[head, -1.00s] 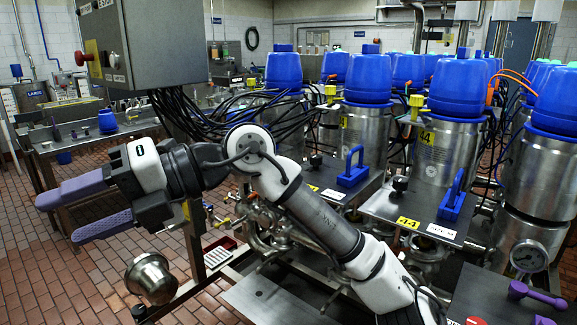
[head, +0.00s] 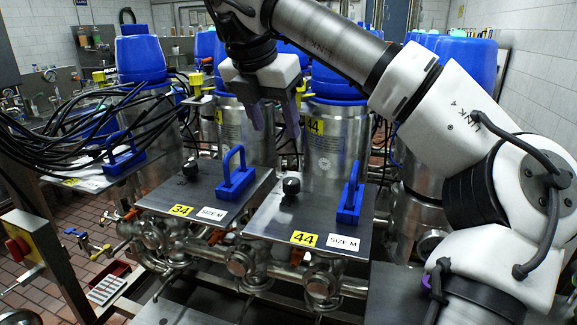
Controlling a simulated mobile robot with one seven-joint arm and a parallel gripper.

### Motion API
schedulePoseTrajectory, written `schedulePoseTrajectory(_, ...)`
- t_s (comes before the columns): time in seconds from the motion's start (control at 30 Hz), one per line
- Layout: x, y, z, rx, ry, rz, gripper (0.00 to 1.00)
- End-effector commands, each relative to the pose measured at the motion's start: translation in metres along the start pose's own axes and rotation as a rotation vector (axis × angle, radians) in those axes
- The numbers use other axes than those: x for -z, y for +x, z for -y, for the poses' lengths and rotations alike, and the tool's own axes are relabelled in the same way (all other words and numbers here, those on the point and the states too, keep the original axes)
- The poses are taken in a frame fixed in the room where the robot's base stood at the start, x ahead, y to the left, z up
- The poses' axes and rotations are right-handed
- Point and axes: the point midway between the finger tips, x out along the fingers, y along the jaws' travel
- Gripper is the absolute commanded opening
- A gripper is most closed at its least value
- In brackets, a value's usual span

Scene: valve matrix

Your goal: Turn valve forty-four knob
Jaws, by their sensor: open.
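The valve 44 plate (head: 330,208) carries a yellow "44" label (head: 304,239), a white "SIZE M" label (head: 343,242), a blue upright handle (head: 350,200) and a small black knob (head: 291,187). The knob sits near the plate's far left side, left of the blue handle. My gripper (head: 276,132) points down with its two purple fingers spread and nothing between them. In the picture it is above the black knob and apart from it. The exact height gap cannot be told.
The valve 34 plate (head: 195,207) lies to the left with its own black knob (head: 190,169) and blue handle (head: 235,178). A steel tank marked 44 (head: 330,150) stands behind the plate. Black cables (head: 60,135) hang at the left. Pipes run below the plates.

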Motion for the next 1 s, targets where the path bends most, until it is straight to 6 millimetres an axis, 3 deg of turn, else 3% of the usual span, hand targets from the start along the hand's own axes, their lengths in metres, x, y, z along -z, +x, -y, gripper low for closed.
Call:
schedulePoseTrajectory(0.37,0.001,0.041,0.001,0.004,0.0,-0.001,0.54)
schedulePoseTrajectory(0.8,0.0,0.122,0.0,-0.001,-0.003,-0.005,0.54)
schedulePoseTrajectory(1.0,0.001,0.136,0.0,-0.001,-0.003,-0.004,0.54)
